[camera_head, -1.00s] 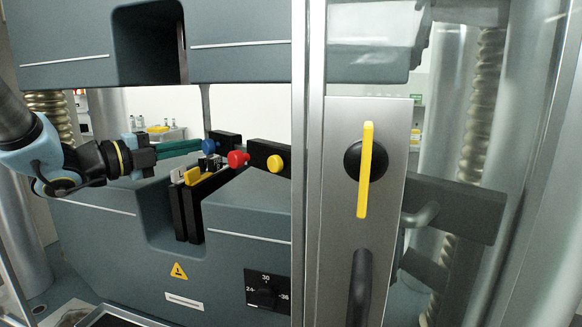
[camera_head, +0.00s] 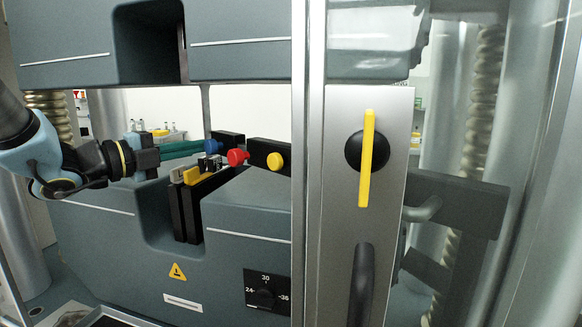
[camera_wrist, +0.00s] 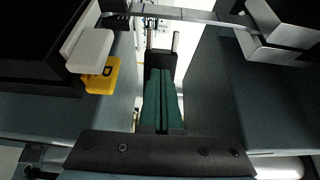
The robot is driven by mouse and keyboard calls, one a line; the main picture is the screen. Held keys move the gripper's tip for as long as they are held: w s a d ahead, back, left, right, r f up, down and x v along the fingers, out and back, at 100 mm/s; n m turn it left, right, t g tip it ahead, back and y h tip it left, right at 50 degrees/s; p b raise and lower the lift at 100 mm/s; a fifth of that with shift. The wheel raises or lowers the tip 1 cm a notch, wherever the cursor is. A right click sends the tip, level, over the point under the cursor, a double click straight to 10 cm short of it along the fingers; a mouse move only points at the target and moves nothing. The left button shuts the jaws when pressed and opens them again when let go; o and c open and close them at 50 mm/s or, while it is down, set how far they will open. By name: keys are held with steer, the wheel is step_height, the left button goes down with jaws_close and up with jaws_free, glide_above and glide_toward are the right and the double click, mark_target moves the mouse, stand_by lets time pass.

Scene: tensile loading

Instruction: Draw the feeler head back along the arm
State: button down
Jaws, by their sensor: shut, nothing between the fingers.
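My gripper (camera_head: 201,147) comes in from the left with its green fingers shut together and nothing seen between them. In the wrist view the fingers (camera_wrist: 160,100) point ahead into the gap between two dark blocks. Near the fingertips in the head view are a blue knob (camera_head: 211,146), a red knob (camera_head: 237,157) and a yellow knob (camera_head: 275,161) on black bars. I cannot tell whether the fingertips touch the blue knob. A black block with two pale rods (camera_wrist: 160,57) lies beyond the fingertips in the wrist view. Which part is the feeler head is unclear.
A grey and a yellow tab (camera_head: 199,175) stand on black plates below the fingers; the yellow tab (camera_wrist: 103,78) also shows at left in the wrist view. A metal door post (camera_head: 309,160) and a panel with a yellow lever (camera_head: 367,158) stand at right.

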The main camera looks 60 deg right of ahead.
mark_target(209, 149)
steer(key=shift+s+a+b, duration=0.25)
steer(key=shift+s+b, duration=0.2)
steer(key=shift+s, duration=0.55)
steer(key=shift+s+a+b, duration=0.2)
steer(key=shift+s+b, duration=0.25)
steer(key=shift+s, duration=0.55)
steer(key=shift+w, duration=0.15)
steer(key=shift+w+d+b, duration=0.15)
steer(key=shift+w+b, duration=0.15)
steer(key=shift+w, duration=0.2)
steer(key=b+v, duration=0.1)
steer(key=v, duration=0.7)
steer(key=shift+b, duration=0.35)
stand_by(0.5)
